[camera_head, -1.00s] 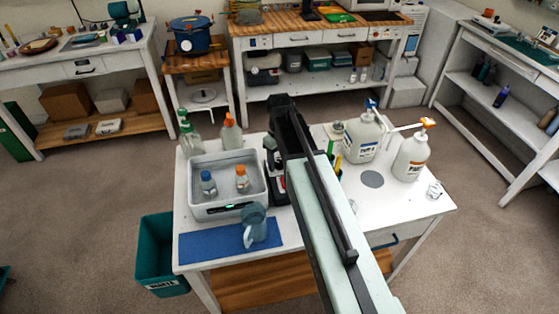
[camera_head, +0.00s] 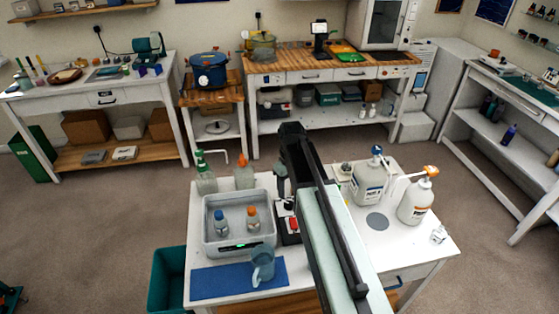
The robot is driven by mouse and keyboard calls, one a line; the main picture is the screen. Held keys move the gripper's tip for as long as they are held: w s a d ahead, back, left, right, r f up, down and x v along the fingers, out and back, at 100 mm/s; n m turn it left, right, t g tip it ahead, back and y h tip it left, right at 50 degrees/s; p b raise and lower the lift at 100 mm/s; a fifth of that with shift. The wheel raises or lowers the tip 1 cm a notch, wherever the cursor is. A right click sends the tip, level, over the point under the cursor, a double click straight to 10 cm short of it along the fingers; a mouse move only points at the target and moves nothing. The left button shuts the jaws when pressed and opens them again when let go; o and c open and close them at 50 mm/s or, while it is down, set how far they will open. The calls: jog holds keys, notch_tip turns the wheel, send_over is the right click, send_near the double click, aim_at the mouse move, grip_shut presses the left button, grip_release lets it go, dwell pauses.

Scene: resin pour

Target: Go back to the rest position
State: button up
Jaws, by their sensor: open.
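My arm rises from the bottom of the picture over the worktable (camera_head: 385,245), its pale green link and dark upper end crossing the middle. My gripper is not clearly visible; the arm's far end hides what lies behind it. A grey tub (camera_head: 240,250) holding a blue-capped bottle (camera_head: 221,223) and an orange-capped bottle (camera_head: 253,219) stands left of the arm. A translucent blue-grey jug (camera_head: 263,266) stands on a blue mat (camera_head: 215,284). Two white pump bottles, one blue-topped (camera_head: 369,182) and one orange-topped (camera_head: 415,203), stand right of the arm.
A dark device with red parts (camera_head: 289,222) stands close beside my arm, partly covered. Two more bottles, green-topped (camera_head: 206,180) and orange-topped (camera_head: 244,177), stand behind the tub. A teal bin (camera_head: 166,285) is at the table's left. Open floor (camera_head: 105,215) separates it from the back benches.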

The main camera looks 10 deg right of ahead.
jog(key=s+m, duration=0.5)
jog(key=s, duration=0.8)
jog(key=shift+a, duration=0.3)
